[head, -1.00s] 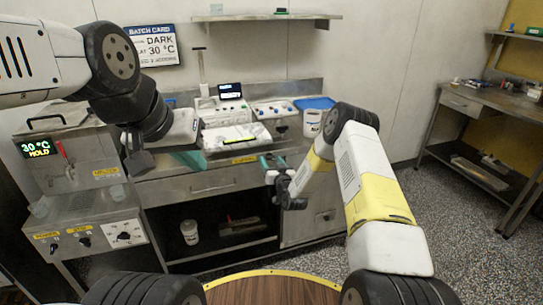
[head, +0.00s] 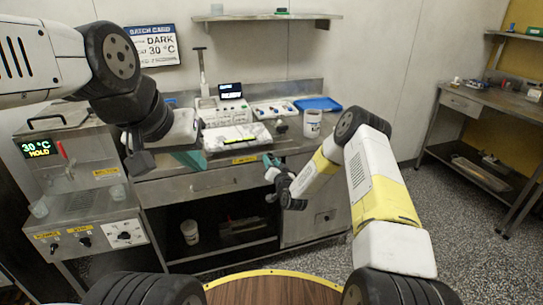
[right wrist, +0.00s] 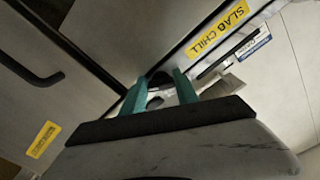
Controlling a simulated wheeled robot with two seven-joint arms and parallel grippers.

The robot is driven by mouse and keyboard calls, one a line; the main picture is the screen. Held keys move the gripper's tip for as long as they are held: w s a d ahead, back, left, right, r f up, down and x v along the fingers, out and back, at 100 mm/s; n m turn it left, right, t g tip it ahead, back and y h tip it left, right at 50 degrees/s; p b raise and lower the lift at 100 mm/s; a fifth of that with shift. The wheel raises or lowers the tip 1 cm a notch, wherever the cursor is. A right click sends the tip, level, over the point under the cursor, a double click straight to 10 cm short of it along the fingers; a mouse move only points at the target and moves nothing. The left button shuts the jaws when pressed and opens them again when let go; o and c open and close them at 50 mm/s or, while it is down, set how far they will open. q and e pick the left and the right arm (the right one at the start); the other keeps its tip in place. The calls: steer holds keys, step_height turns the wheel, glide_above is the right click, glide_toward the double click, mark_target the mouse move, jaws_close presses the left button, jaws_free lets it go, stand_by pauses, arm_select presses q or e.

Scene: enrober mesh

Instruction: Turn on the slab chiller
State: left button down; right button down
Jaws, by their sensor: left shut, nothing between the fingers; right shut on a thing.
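A yellow label reading "SLAB CHILL" (right wrist: 217,28) shows on the counter's front edge in the right wrist view; a small yellow label (head: 245,159) sits on that edge in the head view. My right gripper (head: 268,160) is at the counter's front edge, just right of the label. In the right wrist view its teal fingers (right wrist: 163,88) are shut on a small dark knob (right wrist: 160,79) beside the label. The fingers partly hide the knob, so its turned position cannot be told. My left gripper (head: 192,158) is shut and empty, left of the label near the counter's front.
A machine with a "30 °C HOLD" display (head: 37,149) and several lower knobs stands at the left. The counter holds a white mat (head: 222,142), a white tub (head: 312,122) and a blue tray (head: 318,104). A side table (head: 490,105) stands at the right; floor between is clear.

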steer(key=c, duration=0.9)
jaws_free()
steer(key=v, duration=0.8)
steer(key=shift+w+r, duration=0.1)
